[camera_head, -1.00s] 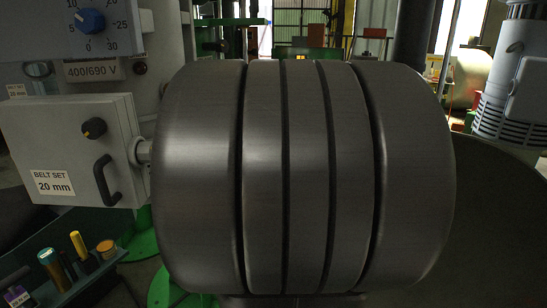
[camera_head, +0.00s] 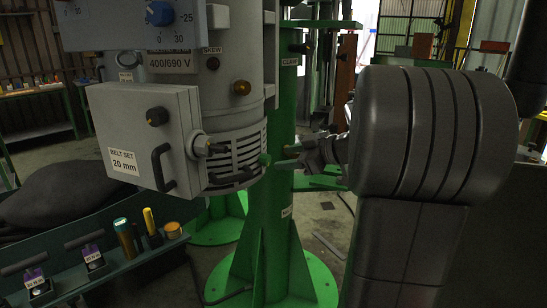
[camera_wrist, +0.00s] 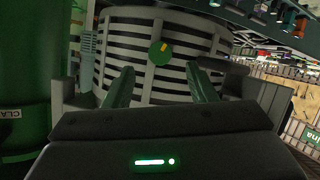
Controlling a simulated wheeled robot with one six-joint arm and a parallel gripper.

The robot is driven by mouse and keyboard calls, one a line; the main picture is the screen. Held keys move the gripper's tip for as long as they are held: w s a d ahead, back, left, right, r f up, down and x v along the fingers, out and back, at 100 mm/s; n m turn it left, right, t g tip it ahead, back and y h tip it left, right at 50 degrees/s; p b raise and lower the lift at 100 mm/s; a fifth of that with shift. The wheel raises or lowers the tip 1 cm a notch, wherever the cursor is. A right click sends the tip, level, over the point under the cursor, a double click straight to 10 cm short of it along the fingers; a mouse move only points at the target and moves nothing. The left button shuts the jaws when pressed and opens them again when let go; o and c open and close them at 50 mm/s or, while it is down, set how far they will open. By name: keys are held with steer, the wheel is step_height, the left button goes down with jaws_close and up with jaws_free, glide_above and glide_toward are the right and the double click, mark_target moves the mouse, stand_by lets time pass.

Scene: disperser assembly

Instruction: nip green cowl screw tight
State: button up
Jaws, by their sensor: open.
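The green cowl screw (camera_wrist: 160,52) shows in the wrist view as a round green head with a yellow mark, on the slatted grey cowl (camera_wrist: 118,62). My gripper (camera_wrist: 158,78) is open, its two green fingers pointing at the cowl below and to either side of the screw in the picture. The fingers look empty and apart from the screw. In the head view the screw (camera_head: 265,159) is a small green knob on the right side of the slatted cowl (camera_head: 240,150), and my gripper (camera_head: 282,157) is just right of it.
A grey box (camera_head: 150,135) labelled "BELT SET 20 mm" with a handle stands left of the cowl. A green column (camera_head: 272,225) stands close behind and below my gripper. A dark tray (camera_head: 110,250) at lower left holds several tools.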

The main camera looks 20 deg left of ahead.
mark_target(269, 160)
steer(key=p+x, duration=0.1)
steer(key=x, duration=0.4)
steer(key=shift+a+f, duration=0.15)
steer(key=shift+a, duration=0.15)
steer(key=c, duration=1)
steer(key=shift+o, duration=0.2)
steer(key=shift+w, duration=0.1)
